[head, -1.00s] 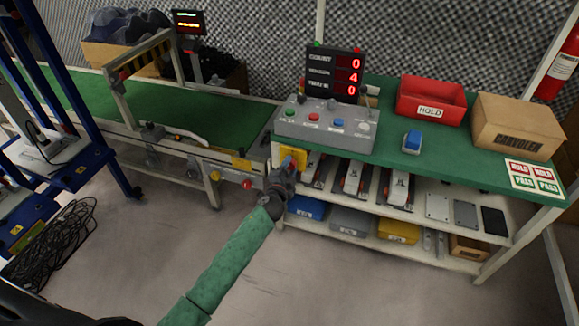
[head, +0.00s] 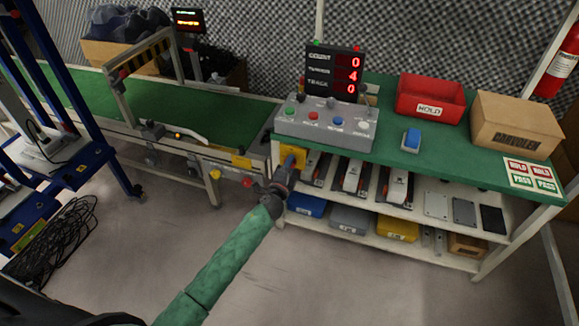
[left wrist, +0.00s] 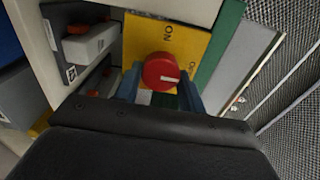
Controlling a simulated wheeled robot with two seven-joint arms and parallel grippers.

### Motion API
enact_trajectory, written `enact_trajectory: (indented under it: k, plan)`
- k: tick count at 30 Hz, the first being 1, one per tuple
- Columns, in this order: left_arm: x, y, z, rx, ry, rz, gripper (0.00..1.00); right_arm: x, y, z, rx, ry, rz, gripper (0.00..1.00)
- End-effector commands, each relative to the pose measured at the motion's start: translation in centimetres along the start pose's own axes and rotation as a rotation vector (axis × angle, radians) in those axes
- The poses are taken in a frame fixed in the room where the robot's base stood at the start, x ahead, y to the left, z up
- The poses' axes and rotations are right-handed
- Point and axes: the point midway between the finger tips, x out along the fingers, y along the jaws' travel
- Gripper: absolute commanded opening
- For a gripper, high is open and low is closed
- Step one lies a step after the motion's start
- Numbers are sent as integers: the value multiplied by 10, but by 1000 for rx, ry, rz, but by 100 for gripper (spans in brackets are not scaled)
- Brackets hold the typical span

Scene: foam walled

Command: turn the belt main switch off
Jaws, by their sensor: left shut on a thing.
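The main switch is a round red knob (left wrist: 161,72) with a white pointer line, on a yellow plate (left wrist: 190,45) lettered "ON". In the left wrist view the pointer lies nearly sideways, tilted slightly up to the right. Lower lettering on the plate is mostly hidden. My left gripper (left wrist: 160,88) has its blue fingers on both sides of the knob, shut on it. In the head view the left gripper (head: 291,160) reaches the yellow plate (head: 314,163) at the bench's left end, and hides the knob. My right gripper is not in view.
A grey button box (head: 326,127) and a red-digit display (head: 334,75) stand on the green bench top (head: 380,150). The green belt (head: 190,100) lies to the left, with another red knob (head: 247,183) on its frame. Open floor lies in front.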

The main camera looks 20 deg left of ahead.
Motion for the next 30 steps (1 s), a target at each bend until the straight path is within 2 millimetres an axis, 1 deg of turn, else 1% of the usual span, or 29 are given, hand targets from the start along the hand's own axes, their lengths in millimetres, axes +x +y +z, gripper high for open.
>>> enact_trajectory:
  k: [7, 8, 10, 11, 19, 22, 26, 30]
  plan:
    - [-1, 2, -1, 0, 1, 2, 17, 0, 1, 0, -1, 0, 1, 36]
    - [-1, 2, -1, 0, 1, 2, 44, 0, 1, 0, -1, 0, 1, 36]
    - [-1, 2, -1, -1, 1, 2, 57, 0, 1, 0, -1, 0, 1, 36]
    - [-1, 2, -1, -1, 1, 2, 61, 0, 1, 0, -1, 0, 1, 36]
    - [-1, 1, 0, -1, 1, 1, 61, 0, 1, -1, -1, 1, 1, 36]
    - [-5, 1, 0, -1, 0, 1, 61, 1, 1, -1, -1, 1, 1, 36]
    - [-20, 2, 0, -1, 1, 2, 61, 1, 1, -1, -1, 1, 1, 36]
    - [-40, 2, -1, -2, 1, 3, 61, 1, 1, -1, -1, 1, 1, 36]
